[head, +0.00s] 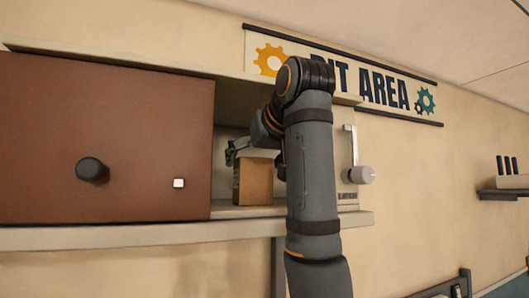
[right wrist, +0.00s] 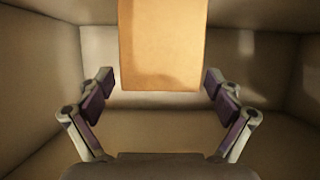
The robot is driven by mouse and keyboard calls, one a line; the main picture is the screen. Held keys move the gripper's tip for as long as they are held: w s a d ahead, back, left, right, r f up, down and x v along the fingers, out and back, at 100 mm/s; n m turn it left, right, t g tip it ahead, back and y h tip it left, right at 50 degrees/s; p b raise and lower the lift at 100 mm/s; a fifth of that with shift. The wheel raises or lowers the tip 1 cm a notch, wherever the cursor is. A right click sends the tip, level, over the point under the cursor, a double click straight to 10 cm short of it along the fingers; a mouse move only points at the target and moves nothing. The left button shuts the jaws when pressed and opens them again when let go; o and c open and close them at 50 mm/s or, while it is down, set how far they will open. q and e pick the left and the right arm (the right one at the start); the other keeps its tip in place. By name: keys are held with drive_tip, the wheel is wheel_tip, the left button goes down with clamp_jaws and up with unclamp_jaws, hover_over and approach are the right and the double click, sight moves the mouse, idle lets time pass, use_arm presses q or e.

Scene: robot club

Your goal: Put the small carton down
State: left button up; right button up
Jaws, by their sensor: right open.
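The small carton (head: 254,182) is a tan box standing upright on the floor of an open cabinet compartment. In the right wrist view the carton (right wrist: 162,45) fills the top middle, between the fingertips. My right gripper (right wrist: 160,88) is open, with a finger on each side of the carton and a visible gap on both sides. In the head view my right gripper (head: 236,150) is partly hidden behind the carton and my own forearm. My left gripper is in neither view.
The cabinet (head: 300,218) has a brown door panel (head: 135,135) with a dark knob, covering its left part. Beige compartment walls (right wrist: 45,90) surround the gripper closely. A lever with a round knob (head: 361,175) is on the right. A wall shelf (head: 505,194) is further right.

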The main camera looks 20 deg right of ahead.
drive_tip(key=s+b, duration=0.5)
drive_tip(key=shift+d+r, duration=0.15)
drive_tip(key=shift+r, duration=0.15)
drive_tip(key=r+b+v, duration=0.1)
drive_tip(key=b+v, duration=0.1)
drive_tip(key=v, duration=0.4)
drive_tip(key=shift+w, duration=0.2)
drive_tip(key=shift+w, duration=0.1)
